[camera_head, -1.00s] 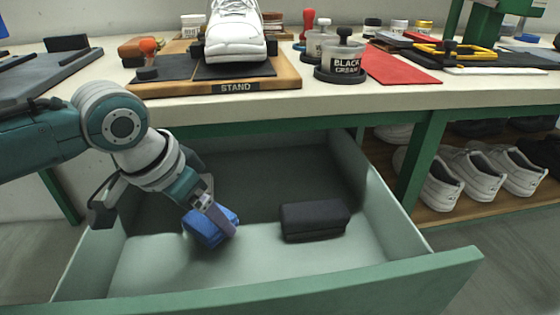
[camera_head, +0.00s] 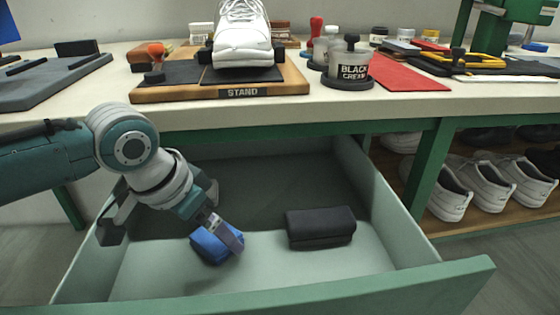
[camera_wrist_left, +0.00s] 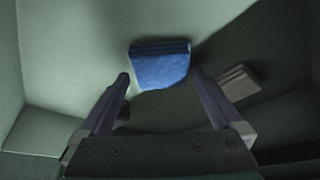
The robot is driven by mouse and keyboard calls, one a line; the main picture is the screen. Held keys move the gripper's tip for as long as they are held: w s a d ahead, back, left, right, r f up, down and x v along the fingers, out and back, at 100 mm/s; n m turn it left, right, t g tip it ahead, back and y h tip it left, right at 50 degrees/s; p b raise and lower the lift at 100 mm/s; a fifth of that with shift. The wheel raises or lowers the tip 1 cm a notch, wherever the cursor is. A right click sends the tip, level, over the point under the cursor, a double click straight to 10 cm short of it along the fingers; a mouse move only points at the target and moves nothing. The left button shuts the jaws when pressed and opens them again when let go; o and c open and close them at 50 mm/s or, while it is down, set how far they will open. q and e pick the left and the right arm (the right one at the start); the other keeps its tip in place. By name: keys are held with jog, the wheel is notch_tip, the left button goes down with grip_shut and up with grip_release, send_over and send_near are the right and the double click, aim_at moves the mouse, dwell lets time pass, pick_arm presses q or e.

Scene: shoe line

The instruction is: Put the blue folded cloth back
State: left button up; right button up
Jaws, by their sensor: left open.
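The blue folded cloth (camera_head: 208,247) lies on the floor of the open drawer (camera_head: 385,262), left of its middle. My left gripper (camera_head: 229,232) reaches down into the drawer at the cloth, one finger in front of its right part. In the left wrist view the cloth (camera_wrist_left: 160,65) lies beyond and between the fingertips of the spread left gripper (camera_wrist_left: 160,82). The fingers stand apart, and no grip on the cloth shows. My right gripper is not in view.
A dark folded cloth (camera_head: 320,227) lies in the drawer to the right. White shoes (camera_head: 490,188) fill a shelf at right.

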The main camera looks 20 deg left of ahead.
pick_arm(q)
jog(key=p+v, duration=0.5)
jog(key=v, duration=0.6)
jog(key=shift+r, duration=0.2)
jog(key=shift+s+a, duration=0.1)
jog(key=shift+s, duration=0.05)
jog(key=shift+c, duration=0.2)
dwell(0.3)
